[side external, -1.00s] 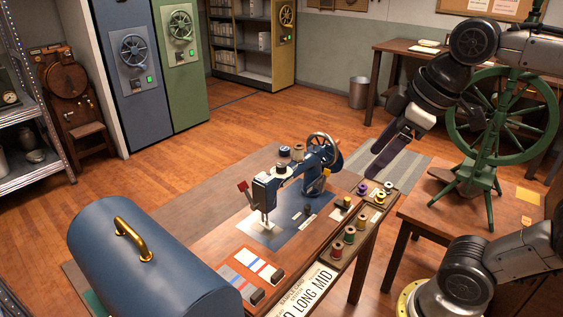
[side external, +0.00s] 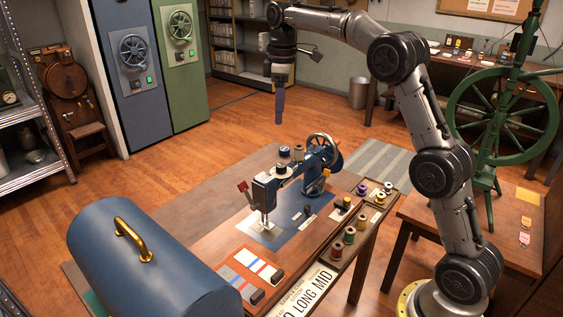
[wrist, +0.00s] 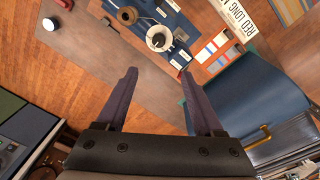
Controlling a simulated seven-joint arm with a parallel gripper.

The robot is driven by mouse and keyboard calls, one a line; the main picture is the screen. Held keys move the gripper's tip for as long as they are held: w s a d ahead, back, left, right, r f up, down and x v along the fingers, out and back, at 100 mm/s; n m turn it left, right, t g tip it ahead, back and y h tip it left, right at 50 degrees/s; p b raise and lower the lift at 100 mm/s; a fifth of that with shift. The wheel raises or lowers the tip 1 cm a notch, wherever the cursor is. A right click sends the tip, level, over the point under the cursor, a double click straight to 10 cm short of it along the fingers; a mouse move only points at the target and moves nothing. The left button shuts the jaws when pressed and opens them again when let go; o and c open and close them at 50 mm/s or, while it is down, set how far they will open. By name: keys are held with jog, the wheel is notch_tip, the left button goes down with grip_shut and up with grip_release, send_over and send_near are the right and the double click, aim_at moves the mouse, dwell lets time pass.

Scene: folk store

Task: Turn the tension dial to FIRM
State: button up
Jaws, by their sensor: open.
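The blue sewing machine (side external: 262,192) stands on the wooden table, with its handwheel (side external: 322,150) at the far right end. A pale disc with a dark knob (side external: 281,170), which looks like the tension dial, sits on top of the machine. The dial also shows in the wrist view (wrist: 158,38), beyond my fingertips; its setting is too small to read. My gripper (side external: 279,121) hangs fingers down in the air above and behind the machine, apart from it. In the wrist view my gripper (wrist: 160,73) is open, with nothing between its fingers.
A tray of thread spools (side external: 349,236) lines the table's right side. A blue domed case (side external: 150,250) with a brass handle stands front left. A green spinning wheel (side external: 505,110) is at right. The air around my gripper is clear.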

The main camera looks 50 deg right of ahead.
aim_at(282, 165)
jog(key=shift+g, duration=0.3)
jog(key=f, duration=1.1)
jog(key=d+f, duration=0.1)
jog(key=f, duration=0.5)
jog(key=shift+w, duration=0.15)
jog(key=shift+r, duration=0.1)
grip_shut()
